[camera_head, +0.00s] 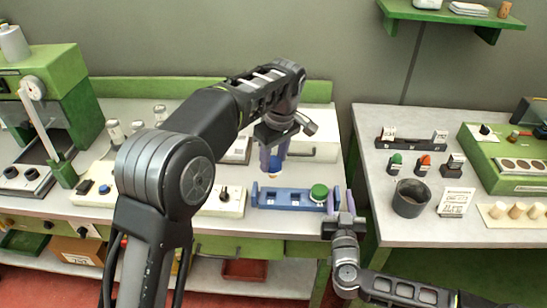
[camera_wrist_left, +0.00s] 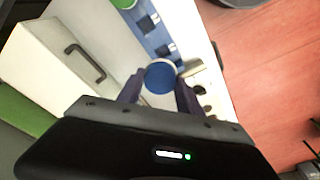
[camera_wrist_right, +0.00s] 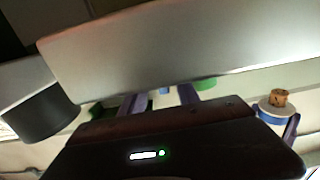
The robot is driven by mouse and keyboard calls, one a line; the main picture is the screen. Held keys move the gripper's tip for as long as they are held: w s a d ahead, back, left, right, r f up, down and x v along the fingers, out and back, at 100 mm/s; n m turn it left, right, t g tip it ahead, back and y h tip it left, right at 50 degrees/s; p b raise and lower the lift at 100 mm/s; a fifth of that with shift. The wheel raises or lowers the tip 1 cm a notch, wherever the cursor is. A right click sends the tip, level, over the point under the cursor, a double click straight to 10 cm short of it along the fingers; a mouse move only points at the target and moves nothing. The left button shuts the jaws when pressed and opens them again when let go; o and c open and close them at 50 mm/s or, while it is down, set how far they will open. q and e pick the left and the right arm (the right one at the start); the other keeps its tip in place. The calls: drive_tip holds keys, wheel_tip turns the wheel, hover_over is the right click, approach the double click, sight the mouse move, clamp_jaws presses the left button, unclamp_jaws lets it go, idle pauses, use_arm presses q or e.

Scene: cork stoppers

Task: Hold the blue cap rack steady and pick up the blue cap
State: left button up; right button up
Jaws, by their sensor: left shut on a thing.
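The blue cap (camera_wrist_left: 160,76) sits between the two fingers of my left gripper (camera_wrist_left: 158,92), which is shut on it. In the head view the cap (camera_head: 275,172) hangs above the table behind the rack, and in the right wrist view a cork (camera_wrist_right: 279,98) shows at its end. The blue cap rack (camera_head: 285,197) lies on the table, with a green cap (camera_head: 319,191) at its right end. My right gripper (camera_head: 340,201) is at the rack's right end, with its fingers apart. Whether they touch the rack is hard to tell.
White control boxes (camera_head: 225,201) stand left of the rack. A white drawer unit (camera_head: 315,150) is behind it. A gap separates this table from the right table, which carries a dark cup (camera_head: 410,198), several small caps and a card (camera_head: 456,201).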

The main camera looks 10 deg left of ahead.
drive_tip(key=s+d, duration=0.1)
drive_tip(key=s, duration=1.1)
